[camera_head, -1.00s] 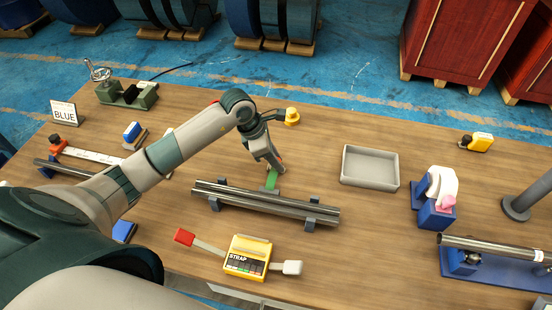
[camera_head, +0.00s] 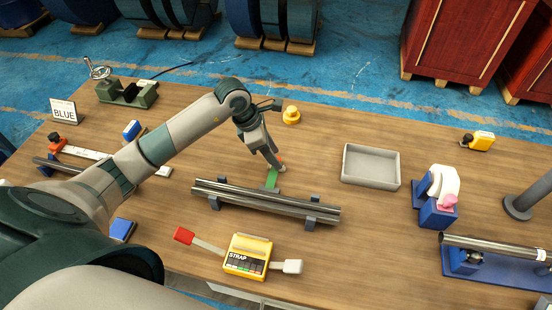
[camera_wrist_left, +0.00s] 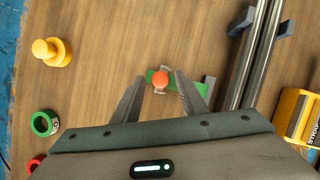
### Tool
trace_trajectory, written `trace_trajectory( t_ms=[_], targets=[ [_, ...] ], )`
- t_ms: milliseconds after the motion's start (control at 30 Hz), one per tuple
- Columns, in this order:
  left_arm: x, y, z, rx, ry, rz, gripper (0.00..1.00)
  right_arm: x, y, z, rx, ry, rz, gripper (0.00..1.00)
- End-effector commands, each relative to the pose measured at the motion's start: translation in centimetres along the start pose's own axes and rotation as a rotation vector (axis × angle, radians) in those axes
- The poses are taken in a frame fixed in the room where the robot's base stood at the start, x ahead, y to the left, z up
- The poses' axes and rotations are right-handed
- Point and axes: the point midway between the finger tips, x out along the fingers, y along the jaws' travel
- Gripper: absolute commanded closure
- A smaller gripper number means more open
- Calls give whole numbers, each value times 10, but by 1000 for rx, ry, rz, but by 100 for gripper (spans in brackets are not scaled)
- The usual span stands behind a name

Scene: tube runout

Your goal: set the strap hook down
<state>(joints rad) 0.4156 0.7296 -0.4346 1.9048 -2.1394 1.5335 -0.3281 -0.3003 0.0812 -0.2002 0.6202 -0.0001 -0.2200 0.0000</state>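The strap hook shows in the wrist view as a green strip (camera_wrist_left: 190,88) with an orange knob (camera_wrist_left: 160,80) and grey end pieces. It is beside the bundle of metal pipes (camera_head: 265,201). In the head view its green part (camera_head: 271,179) shows just behind the pipes, apparently at table level. My left gripper (camera_wrist_left: 161,76) is open, with its two fingers apart on either side of the knob and visible gaps to it. In the head view the left gripper (camera_head: 279,168) hides part of the hook. My right gripper is in neither view.
The pipes rest on grey supports (camera_head: 311,223). A yellow strap box (camera_head: 247,257) stands in front of them. A yellow knobbed piece (camera_head: 291,115) stands behind the gripper. A grey tray (camera_head: 370,166) is to the right, with bare table between.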

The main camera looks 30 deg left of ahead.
Motion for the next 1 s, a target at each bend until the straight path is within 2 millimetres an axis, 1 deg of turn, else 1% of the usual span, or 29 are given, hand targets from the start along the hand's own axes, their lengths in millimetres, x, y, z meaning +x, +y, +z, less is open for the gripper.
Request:
trace_trajectory(
  t_ms=[33, 300, 500, 700, 1000],
  targets=[
    [-7, 1, -1, 4, -1, 5, 61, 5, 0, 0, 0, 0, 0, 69],
    [-56, 2, -1, 3, -1, 5, 61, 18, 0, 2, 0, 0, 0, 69],
    [-83, 1, 0, 1, 0, 2, 61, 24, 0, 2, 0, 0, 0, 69],
    [-94, 0, 0, 1, 0, 1, 61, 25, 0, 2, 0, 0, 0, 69],
    [-94, 0, 0, 0, 0, 0, 61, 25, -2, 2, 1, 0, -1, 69]
  ],
)
